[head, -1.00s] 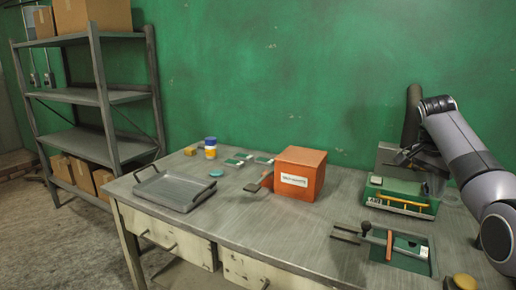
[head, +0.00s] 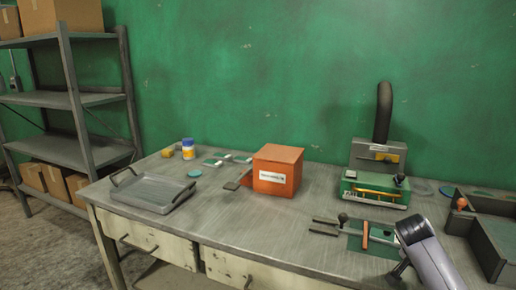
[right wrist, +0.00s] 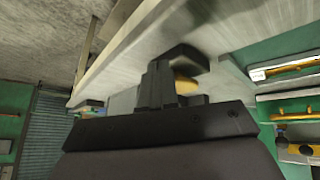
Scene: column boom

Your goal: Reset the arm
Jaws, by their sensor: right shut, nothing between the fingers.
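My right arm shows at the lower right of the head view as a grey link with dark ends, low in front of the bench (head: 250,235). In the right wrist view the dark fingers of my right gripper (right wrist: 172,80) are shut with nothing held, close to the bench edge. A small yellow thing (right wrist: 187,84) shows behind the fingers; I cannot tell what it is. My left gripper is not in view.
On the bench stand a grey tray (head: 152,193), an orange box (head: 278,170), a green machine (head: 375,188) with a dark pipe (head: 383,112), a green fixture with a lever (head: 366,237) and a dark bin (head: 495,235). A metal shelf (head: 65,98) stands at left.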

